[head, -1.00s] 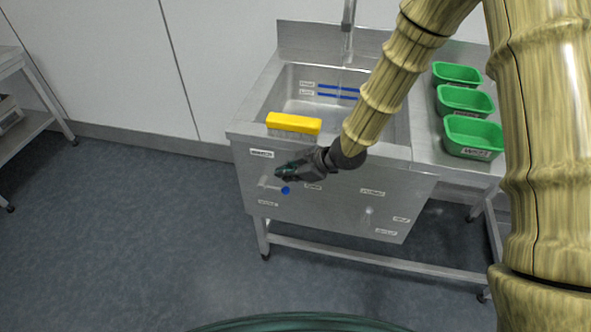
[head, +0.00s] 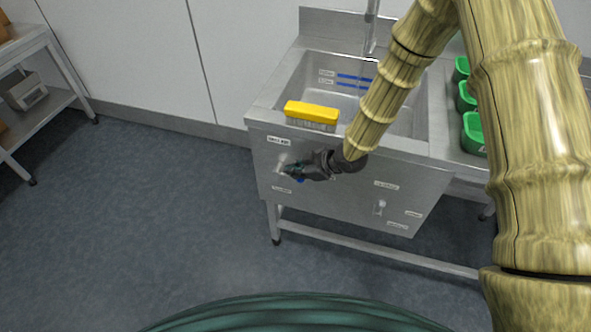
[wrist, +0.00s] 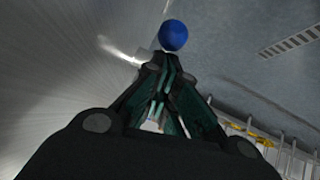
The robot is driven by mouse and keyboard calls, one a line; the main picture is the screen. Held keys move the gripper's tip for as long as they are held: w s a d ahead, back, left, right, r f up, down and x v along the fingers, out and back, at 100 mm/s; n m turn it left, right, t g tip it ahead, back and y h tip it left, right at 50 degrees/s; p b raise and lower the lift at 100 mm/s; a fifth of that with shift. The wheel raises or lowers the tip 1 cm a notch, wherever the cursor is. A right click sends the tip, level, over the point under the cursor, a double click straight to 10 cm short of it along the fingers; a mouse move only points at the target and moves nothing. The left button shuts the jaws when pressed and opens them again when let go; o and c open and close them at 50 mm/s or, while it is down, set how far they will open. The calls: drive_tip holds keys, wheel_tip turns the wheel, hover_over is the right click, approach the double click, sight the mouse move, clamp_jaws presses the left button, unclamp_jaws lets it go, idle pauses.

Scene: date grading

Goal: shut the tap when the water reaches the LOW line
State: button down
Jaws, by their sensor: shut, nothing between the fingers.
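The steel sink (head: 300,75) has two short blue lines (head: 355,81) on its back wall, each beside a small label I cannot read. I cannot make out a water surface. A spout (head: 372,30) stands behind the basin. A lever with a blue ball knob (head: 300,180) is on the sink's front panel, mostly hidden by my gripper in the head view. In the wrist view the blue knob (wrist: 173,35) shows just beyond the fingertips, with a pale metal rod (wrist: 120,50) beside it. My gripper (head: 288,168) is shut and empty, close to the knob; contact is unclear.
A yellow-backed brush (head: 311,112) lies on the sink's front rim. Another small handle (head: 380,207) is lower right on the panel. Green tubs (head: 473,135) stand right of the basin, partly behind my arm. A shelf rack (head: 60,105) is at left. The floor between is clear.

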drive_tip(key=shift+s+d+f+y+b, duration=0.1)
drive_tip(key=shift+d+f+y+b, duration=0.1)
drive_tip(key=shift+f+y+b, duration=0.3)
drive_tip(key=shift+r+b, duration=0.1)
drive_tip(key=shift+b, duration=0.2)
